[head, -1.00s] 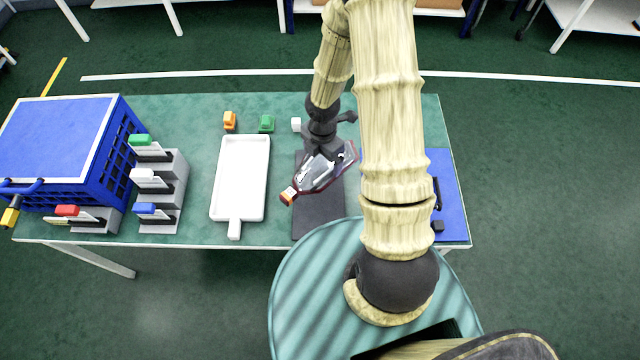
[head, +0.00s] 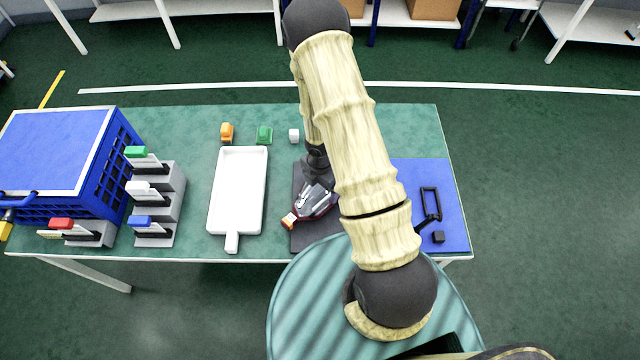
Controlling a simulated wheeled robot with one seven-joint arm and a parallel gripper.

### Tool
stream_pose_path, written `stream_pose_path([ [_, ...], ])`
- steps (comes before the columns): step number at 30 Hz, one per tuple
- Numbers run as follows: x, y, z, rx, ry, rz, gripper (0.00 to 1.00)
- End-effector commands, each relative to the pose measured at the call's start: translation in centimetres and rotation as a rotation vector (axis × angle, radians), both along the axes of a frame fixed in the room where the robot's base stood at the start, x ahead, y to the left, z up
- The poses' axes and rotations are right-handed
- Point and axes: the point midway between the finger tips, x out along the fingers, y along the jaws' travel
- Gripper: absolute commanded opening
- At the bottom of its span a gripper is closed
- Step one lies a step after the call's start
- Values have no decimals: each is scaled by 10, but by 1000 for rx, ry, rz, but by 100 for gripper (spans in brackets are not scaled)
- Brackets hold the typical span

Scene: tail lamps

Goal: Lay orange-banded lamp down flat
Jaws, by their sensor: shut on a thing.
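The orange-banded lamp (head: 297,217) is a clear and dark red tail lamp with an orange band at its lower left end. It is at the dark grey mat (head: 302,240) on the table, right of the white tray. My gripper (head: 318,193) is shut on the lamp, over the mat. My arm hides part of the lamp's right side. I cannot tell whether the lamp touches the mat.
The white tray (head: 259,190) with a handle lies left of the mat. A blue mat (head: 405,180) with a black tool is at right. A blue crate (head: 85,195) and grey stands (head: 172,190) are at left.

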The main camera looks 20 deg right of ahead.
Motion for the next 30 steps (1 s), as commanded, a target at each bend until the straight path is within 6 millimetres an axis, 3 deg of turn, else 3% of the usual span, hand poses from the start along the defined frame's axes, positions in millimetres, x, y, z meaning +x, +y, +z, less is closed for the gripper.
stream_pose_path([
  [8,0,0,-1,1,-2,-1,58],
  [9,0,0,-2,0,-1,-1,95],
  [10,0,0,-1,0,-1,0,100],
  [20,1,0,3,1,-2,-1,100],
  [26,1,0,26,2,-4,-2,100],
  [30,1,-1,55,3,-5,-5,100],
])
